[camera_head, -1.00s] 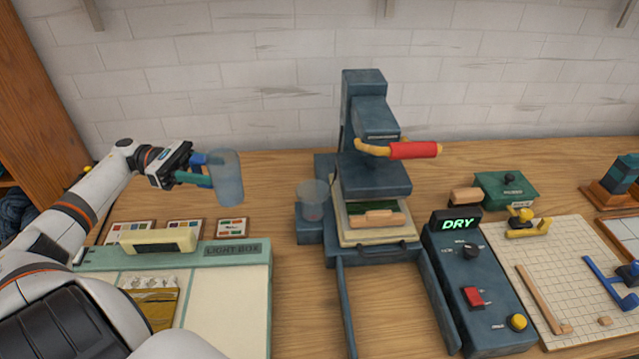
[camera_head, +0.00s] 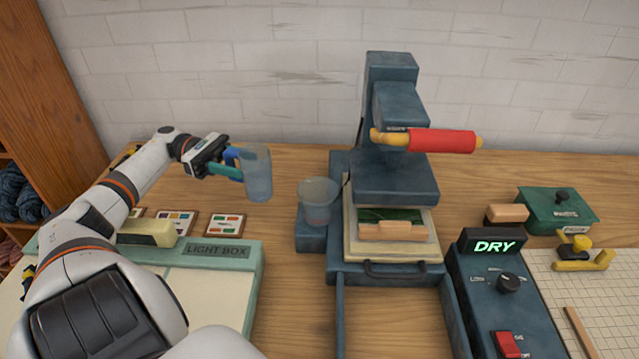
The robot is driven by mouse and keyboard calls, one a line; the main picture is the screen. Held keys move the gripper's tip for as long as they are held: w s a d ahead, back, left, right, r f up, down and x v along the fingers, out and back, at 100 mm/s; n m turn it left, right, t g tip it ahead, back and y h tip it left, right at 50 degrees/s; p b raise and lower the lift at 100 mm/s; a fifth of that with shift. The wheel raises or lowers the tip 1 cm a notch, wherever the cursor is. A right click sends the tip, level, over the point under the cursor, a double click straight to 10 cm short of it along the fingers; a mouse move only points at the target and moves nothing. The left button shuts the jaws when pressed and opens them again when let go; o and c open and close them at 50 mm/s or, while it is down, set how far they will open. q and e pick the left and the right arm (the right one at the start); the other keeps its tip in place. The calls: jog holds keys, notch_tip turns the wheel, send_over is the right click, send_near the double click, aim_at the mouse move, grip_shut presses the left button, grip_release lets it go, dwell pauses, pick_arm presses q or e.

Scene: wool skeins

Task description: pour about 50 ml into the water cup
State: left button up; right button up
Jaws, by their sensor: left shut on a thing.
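My left gripper (camera_head: 236,164) is shut on a translucent blue-grey jug (camera_head: 258,174). It holds the jug upright in the air, to the left of the press. A clear cup (camera_head: 318,203), the likely water cup, stands on a small blue block at the left side of the press (camera_head: 395,180). A reddish mark shows low on the cup. The jug is apart from the cup, to its upper left. The water level in either one cannot be made out. My right gripper is not in view.
The light box (camera_head: 215,250) lies at the front left, with small colour cards (camera_head: 222,225) behind it. The press has a red handle (camera_head: 440,141). A control box reading DRY (camera_head: 493,246) and a green box (camera_head: 557,210) stand to the right. Bare wood lies behind the cup.

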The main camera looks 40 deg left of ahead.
aim_at(266, 159)
pick_arm(q)
jog(key=shift+f, duration=0.2)
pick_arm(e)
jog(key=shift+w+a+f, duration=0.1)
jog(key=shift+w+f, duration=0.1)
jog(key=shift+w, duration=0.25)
